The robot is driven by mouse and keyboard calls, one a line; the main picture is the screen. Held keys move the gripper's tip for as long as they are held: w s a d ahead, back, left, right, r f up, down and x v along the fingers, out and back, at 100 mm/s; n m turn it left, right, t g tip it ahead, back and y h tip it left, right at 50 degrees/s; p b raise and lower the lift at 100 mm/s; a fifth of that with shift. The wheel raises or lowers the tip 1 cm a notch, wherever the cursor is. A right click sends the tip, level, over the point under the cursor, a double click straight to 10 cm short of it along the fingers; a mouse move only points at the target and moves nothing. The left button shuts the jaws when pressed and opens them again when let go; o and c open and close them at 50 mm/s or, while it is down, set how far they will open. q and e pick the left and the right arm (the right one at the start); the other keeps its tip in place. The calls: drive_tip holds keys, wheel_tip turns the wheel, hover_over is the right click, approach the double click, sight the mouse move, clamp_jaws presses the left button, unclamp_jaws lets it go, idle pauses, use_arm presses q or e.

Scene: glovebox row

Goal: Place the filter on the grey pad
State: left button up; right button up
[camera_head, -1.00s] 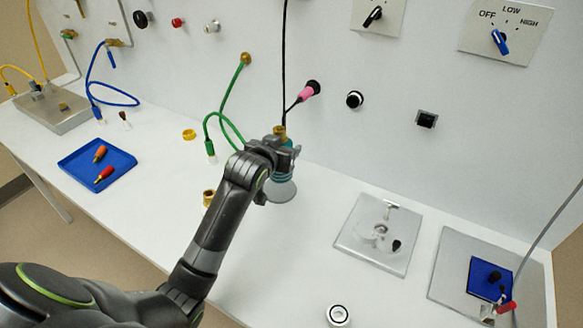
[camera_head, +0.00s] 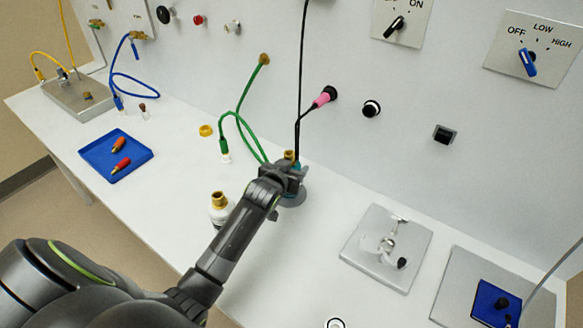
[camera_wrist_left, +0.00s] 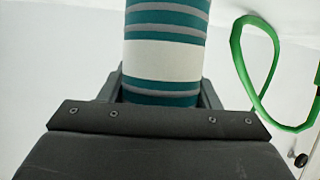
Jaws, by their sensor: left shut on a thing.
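A teal cylinder with grey stripes and a white band (camera_wrist_left: 165,60) fills the middle of the left wrist view; I take it as the filter. In the head view only a little teal and its brass top (camera_head: 289,155) show behind my gripper. My left gripper (camera_head: 284,178) is shut on it. A round grey disc (camera_head: 293,201), seemingly the grey pad, lies on the bench under the held cylinder. The gripper hides the cylinder's lower end, so I cannot tell whether it touches the disc. My right gripper is not in view.
A white bottle with a brass top (camera_head: 219,209) stands left of my forearm. A green hose (camera_head: 240,120) and a black cable (camera_head: 302,75) run close by. A grey plate with a fixture (camera_head: 362,262) lies to the right; a blue tray (camera_head: 140,160) lies left.

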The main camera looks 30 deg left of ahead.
use_arm(q)
drive_tip(key=shift+f, duration=0.15)
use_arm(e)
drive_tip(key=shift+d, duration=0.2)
use_arm(q)
drive_tip(key=o, duration=1.1)
drive_tip(key=shift+f, duration=0.1)
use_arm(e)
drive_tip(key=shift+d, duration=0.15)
use_arm(q)
drive_tip(key=shift+o, duration=0.2)
drive_tip(key=shift+r, duration=0.25)
drive_tip(key=shift+s, duration=0.3)
drive_tip(key=v, duration=1.1)
drive_tip(key=shift+s+b, duration=0.2)
drive_tip(key=shift+b, duration=0.25)
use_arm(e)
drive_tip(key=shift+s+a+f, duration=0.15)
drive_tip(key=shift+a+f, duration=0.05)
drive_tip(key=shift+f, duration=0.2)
use_arm(q)
drive_tip(key=shift+d, duration=0.1)
